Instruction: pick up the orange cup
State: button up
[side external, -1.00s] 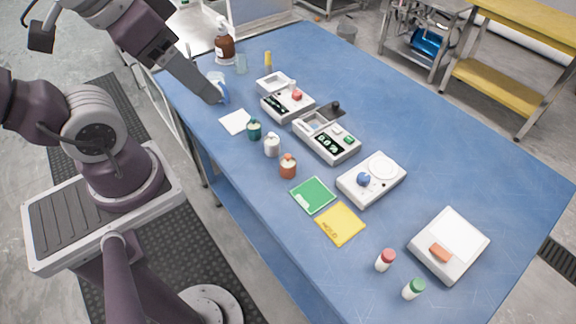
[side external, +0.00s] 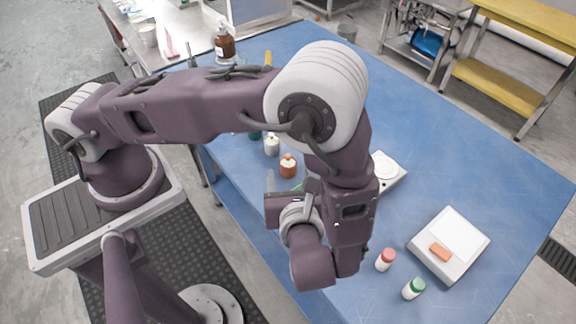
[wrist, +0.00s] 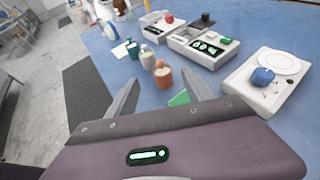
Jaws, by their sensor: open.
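The orange cup (side external: 288,167) stands upright on the blue table, at the front end of a row of small cups. In the wrist view the orange cup (wrist: 163,76) shows between and beyond the two grey fingers. My gripper (wrist: 161,80) is open and empty, its fingers spread apart and pointing toward the cup. No contact with the cup is visible. In the side view the arm hides most of my gripper; a pale finger shows just left of and below the cup.
A white cup (wrist: 147,57) and a teal cup (wrist: 132,51) stand close behind the orange one. A green card (wrist: 180,98) lies in front. White machines (wrist: 200,45) stand to the right. Two small bottles (side external: 385,260) (side external: 413,289) and a scale (side external: 450,255) are at the table's near right.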

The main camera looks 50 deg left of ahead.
aim_at(288, 161)
jog(key=x, duration=0.7)
jog(key=shift+d+f, duration=0.1)
jog(key=shift+f, duration=0.15)
grip_shut()
